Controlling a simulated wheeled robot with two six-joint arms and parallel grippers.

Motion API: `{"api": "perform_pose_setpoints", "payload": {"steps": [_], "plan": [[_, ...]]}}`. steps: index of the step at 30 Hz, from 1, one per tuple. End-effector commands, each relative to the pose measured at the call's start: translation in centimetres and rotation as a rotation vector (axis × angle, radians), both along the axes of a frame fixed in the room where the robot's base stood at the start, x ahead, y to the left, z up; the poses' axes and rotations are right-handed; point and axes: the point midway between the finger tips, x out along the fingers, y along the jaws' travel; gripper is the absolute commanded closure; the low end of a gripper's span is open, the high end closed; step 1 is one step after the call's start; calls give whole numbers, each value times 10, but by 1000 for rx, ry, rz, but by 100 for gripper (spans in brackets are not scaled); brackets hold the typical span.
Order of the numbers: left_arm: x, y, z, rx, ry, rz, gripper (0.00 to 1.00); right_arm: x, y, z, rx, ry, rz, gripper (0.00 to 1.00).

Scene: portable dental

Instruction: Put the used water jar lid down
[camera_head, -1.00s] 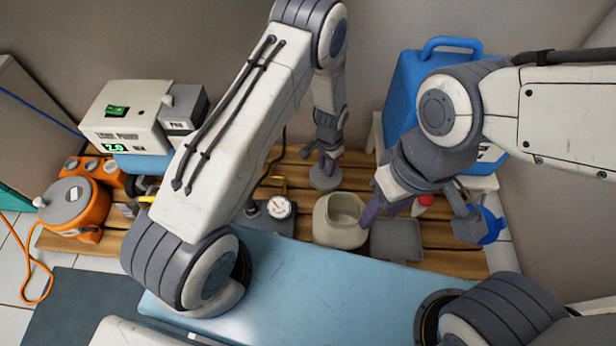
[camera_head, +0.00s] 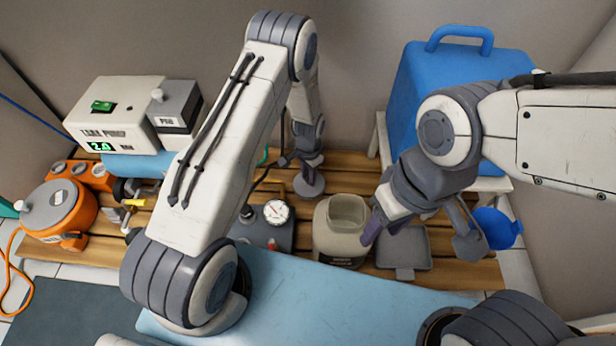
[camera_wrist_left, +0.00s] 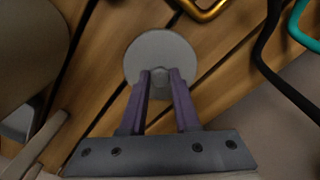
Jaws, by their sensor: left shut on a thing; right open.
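The used water jar lid (camera_head: 309,187) is a round grey disc with a small knob. My left gripper (camera_head: 306,163) is shut on the knob. In the left wrist view the lid (camera_wrist_left: 161,52) lies flat between the purple fingertips (camera_wrist_left: 161,78), over wooden slats. I cannot tell whether it touches them. A beige jar with an open mouth (camera_head: 338,240) stands right of and nearer than the lid. My right gripper (camera_head: 388,225) is open beside the jar's right side; its fingers partly overlap the jar in the head view.
A gauge unit (camera_head: 268,228) stands left of the jar. A grey tray (camera_head: 405,262) lies to its right. A large blue container (camera_head: 455,85) stands behind at right, with a blue cap-like piece (camera_head: 497,228) below. Orange equipment (camera_head: 60,215) is at far left. Slats around the lid look mostly clear.

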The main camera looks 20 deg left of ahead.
Motion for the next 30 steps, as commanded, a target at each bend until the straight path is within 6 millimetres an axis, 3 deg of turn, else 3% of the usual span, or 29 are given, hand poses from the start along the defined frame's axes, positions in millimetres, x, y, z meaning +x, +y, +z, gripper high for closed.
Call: {"api": "perform_pose_setpoints", "payload": {"steps": [4,5,6,7,19,30], "plan": [[0,0,-4,0,0,0,100,0,0,-1,0,0,0,51],[0,0,-3,0,0,0,62,0,0,-1,0,0,0,51],[0,0,-3,0,0,0,47,0,0,-1,0,0,0,51],[0,0,-3,0,0,0,40,0,0,-1,0,0,0,51],[0,0,5,-1,-1,0,40,0,0,4,0,0,0,51],[1,0,82,0,-2,0,40,0,0,50,0,0,0,51]]}}
